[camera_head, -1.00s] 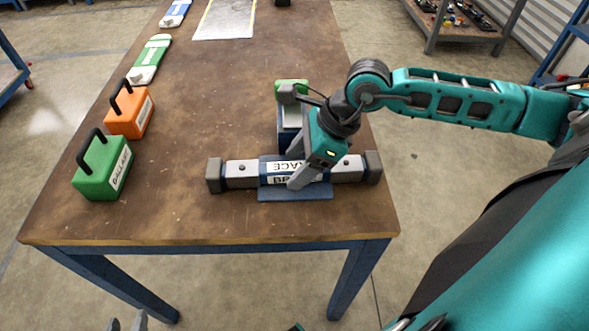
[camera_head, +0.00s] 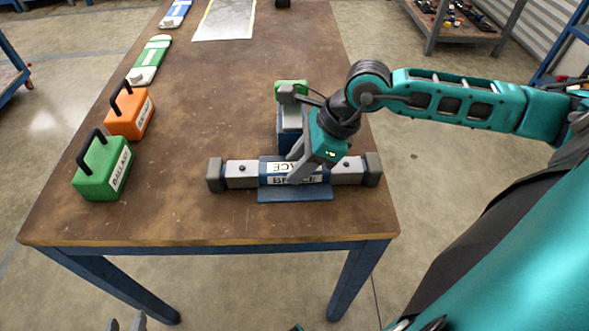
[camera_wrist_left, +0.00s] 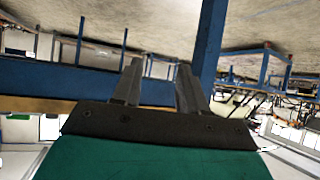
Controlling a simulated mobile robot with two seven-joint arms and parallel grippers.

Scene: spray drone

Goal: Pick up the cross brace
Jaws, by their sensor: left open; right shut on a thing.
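The cross brace (camera_head: 242,175) is a light grey bar with dark grey end blocks and a blue middle with white labels. It lies across a blue plate (camera_head: 295,195) near the front of the brown table in the head view. My right gripper (camera_head: 297,172) is shut on the brace's middle from above, and its fingers partly cover the label. My left gripper (camera_head: 127,325) only just shows at the bottom edge of the head view. In the left wrist view its two fingers (camera_wrist_left: 155,88) are apart with nothing between them.
A green case (camera_head: 103,175) and an orange case (camera_head: 128,118) stand on the table's left side. A blue and grey block with a green top (camera_head: 291,87) stands behind the brace. A grey sheet (camera_head: 224,18) lies at the far end. The table's middle is clear.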

